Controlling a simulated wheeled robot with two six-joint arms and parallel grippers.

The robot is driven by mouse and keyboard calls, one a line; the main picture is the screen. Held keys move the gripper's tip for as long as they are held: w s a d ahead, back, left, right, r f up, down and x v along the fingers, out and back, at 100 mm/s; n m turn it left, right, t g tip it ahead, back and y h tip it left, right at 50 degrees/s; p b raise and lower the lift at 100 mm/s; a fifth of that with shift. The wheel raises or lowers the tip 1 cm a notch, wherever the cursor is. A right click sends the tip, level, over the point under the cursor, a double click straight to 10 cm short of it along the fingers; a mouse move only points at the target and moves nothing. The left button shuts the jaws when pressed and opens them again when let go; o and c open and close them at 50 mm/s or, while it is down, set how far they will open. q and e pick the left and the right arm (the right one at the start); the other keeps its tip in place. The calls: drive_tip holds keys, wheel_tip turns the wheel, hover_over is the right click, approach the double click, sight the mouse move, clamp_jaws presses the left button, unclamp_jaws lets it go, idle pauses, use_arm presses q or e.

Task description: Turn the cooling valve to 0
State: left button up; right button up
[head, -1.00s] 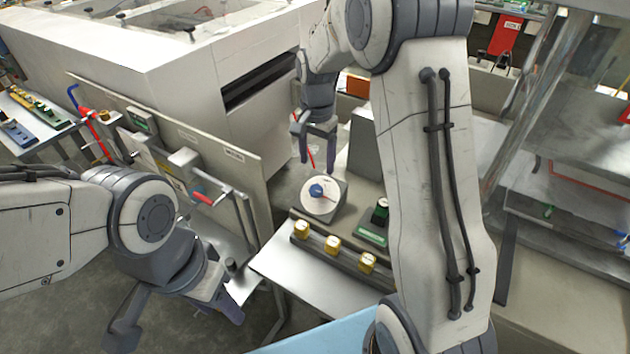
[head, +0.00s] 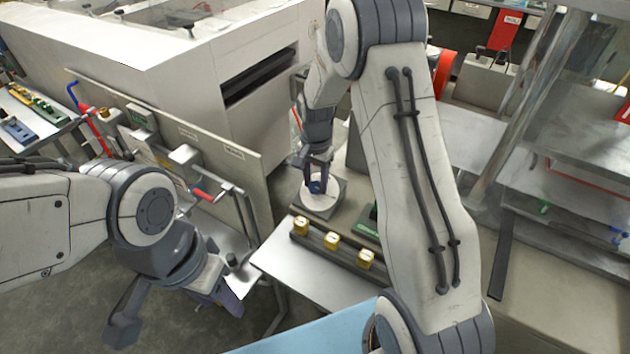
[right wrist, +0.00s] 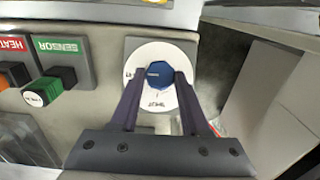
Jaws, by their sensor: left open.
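The cooling valve is a blue knob (right wrist: 159,75) on a round white dial (right wrist: 156,104), set on a grey plate on the slanted panel. In the head view the dial (head: 319,201) is partly hidden by my right gripper (head: 317,183). In the right wrist view the fingers of my right gripper (right wrist: 161,80) straddle the knob, one on each side. I cannot tell if they press on it. The dial's markings are too small to read. My left gripper (head: 175,300) is open and empty at the lower left, away from the panel.
A green SENSOR button block (right wrist: 60,75) and a red HEAT block (right wrist: 12,48) sit left of the dial in the wrist view. Several yellow blocks (head: 332,241) line the panel's front edge. A grey board with a red handle (head: 204,195) stands at left.

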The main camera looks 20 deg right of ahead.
clamp_jaws()
drive_tip(key=n+g+h+p, duration=0.1)
drive_tip(key=n, duration=0.1)
drive_tip(key=shift+w+a+n+p, duration=0.1)
drive_tip(key=shift+n+p, duration=0.25)
drive_tip(key=shift+n, duration=0.05)
drive_tip(key=n+h, duration=0.1)
drive_tip(key=n+g, duration=0.1)
drive_tip(key=n, duration=0.1)
drive_tip(key=shift+w+a+h+p, duration=0.1)
drive_tip(key=shift+a+h+p, duration=0.1)
drive_tip(key=shift+h+p, duration=0.15)
drive_tip(key=n, duration=0.1)
drive_tip(key=n+h, duration=0.1)
drive_tip(key=n, duration=0.1)
drive_tip(key=n+h, duration=0.1)
drive_tip(key=n, duration=0.1)
drive_tip(key=shift+a+f+h, duration=0.2)
drive_tip(key=shift+a+h, duration=0.05)
drive_tip(key=n+h, duration=0.1)
drive_tip(key=n+h+b, duration=0.1)
drive_tip(key=n, duration=0.3)
drive_tip(key=shift+a+f+h, duration=0.1)
drive_tip(key=shift+a+h, duration=0.15)
drive_tip(key=shift+h, duration=0.15)
drive_tip(key=shift+n, duration=0.4)
drive_tip(key=o, duration=0.9)
unclamp_jaws()
drive_tip(key=shift+c, duration=0.2)
